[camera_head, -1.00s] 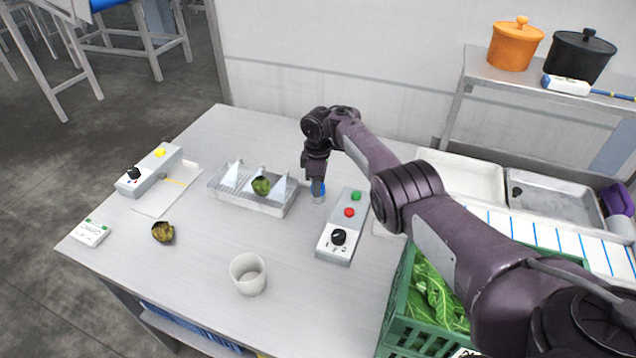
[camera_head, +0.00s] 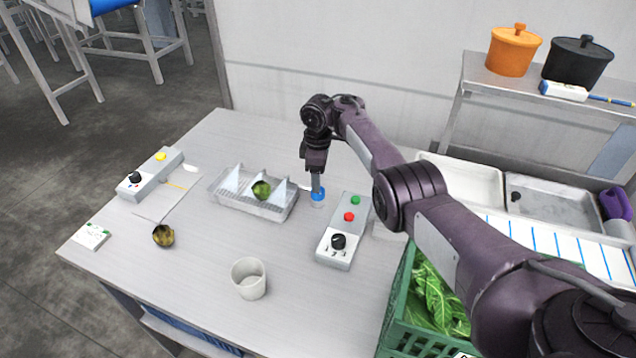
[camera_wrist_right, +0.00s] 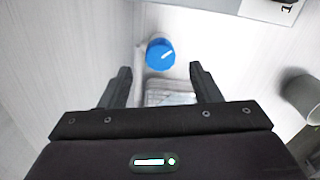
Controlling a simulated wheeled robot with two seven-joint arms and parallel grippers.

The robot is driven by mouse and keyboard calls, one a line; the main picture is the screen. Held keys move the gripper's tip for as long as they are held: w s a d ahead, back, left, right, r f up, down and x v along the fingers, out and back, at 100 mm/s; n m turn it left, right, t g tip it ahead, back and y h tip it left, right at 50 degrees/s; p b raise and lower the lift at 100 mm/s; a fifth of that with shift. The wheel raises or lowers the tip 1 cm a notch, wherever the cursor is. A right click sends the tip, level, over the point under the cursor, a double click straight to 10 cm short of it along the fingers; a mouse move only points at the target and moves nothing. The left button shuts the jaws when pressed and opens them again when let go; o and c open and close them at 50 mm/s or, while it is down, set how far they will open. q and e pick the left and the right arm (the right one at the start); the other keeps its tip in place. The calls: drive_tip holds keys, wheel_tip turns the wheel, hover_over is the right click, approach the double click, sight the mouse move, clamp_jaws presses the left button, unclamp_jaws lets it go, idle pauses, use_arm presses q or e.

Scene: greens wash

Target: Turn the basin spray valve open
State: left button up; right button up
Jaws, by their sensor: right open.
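The spray valve is a round blue knob (camera_head: 317,195) with a white mark on top, at the right end of the wire basin (camera_head: 222,197). White spray cones rise in the basin around a green artichoke (camera_head: 261,190). In the right wrist view the blue knob (camera_wrist_right: 160,54) lies just beyond and between the fingertips. My right gripper (camera_head: 317,186) points down at the knob, just above it. Its two fingers (camera_wrist_right: 162,78) are apart with nothing between them. My left gripper is not in view.
A control box (camera_head: 333,252) with green and red buttons and a black dial stands right of the knob. A white cup (camera_head: 248,279), a brown artichoke (camera_head: 163,236) and another control box (camera_head: 146,183) are on the table. A green crate (camera_head: 392,325) stands at right.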

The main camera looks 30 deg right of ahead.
drive_tip(key=shift+r, duration=1.6)
